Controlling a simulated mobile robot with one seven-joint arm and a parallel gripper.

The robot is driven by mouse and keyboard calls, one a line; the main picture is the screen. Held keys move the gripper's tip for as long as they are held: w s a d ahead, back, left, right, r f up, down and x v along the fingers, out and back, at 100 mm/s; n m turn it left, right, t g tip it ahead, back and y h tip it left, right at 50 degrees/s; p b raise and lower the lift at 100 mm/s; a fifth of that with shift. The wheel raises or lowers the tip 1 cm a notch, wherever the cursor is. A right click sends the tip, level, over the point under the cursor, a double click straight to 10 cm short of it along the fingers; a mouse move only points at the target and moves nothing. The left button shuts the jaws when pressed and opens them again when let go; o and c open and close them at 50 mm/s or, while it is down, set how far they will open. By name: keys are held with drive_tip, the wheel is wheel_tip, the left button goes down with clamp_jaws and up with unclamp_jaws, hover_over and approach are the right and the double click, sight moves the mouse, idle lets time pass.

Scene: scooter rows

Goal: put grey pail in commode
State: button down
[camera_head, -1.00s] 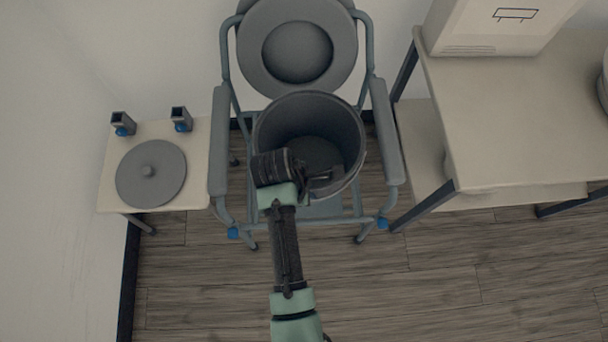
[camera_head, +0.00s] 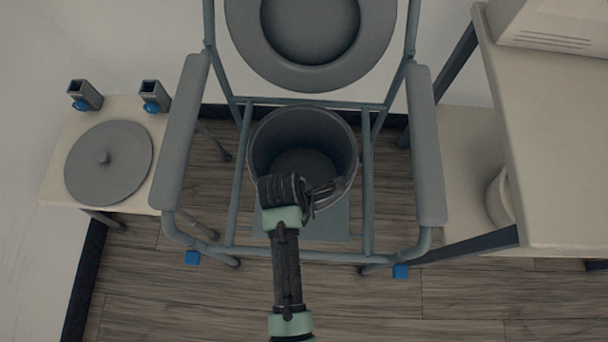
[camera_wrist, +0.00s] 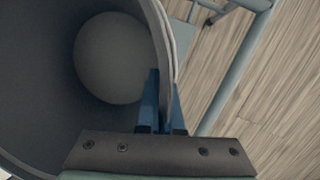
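The grey pail (camera_head: 302,125) is upright and empty, between the side rails of the commode (camera_head: 431,150) frame in the head view. I cannot tell whether it rests on anything. My gripper (camera_head: 328,190) is at the pail's near right rim. In the wrist view its blue fingers (camera_wrist: 164,110) stand on either side of the pail's rim (camera_wrist: 165,45), pinching the wall.
A small side table (camera_head: 60,185) at left holds a round grey lid (camera_head: 108,162) and two grey brackets (camera_head: 86,95). A beige table (camera_head: 560,150) stands at right, with a white container (camera_head: 500,198) below.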

drive_tip(key=b+x, duration=0.2)
drive_tip(key=x, duration=0.1)
drive_tip(key=shift+s+a+f, duration=0.15)
drive_tip(key=shift+a+f, duration=0.15)
wheel_tip(320, 180, down, 10)
drive_tip(key=b, duration=0.5)
drive_tip(key=shift+r, duration=0.25)
drive_tip(key=shift+f, duration=0.1)
drive_tip(key=c, duration=1.1)
unclamp_jaws()
drive_tip(key=shift+f, duration=0.1)
drive_tip(key=shift+o, duration=0.2)
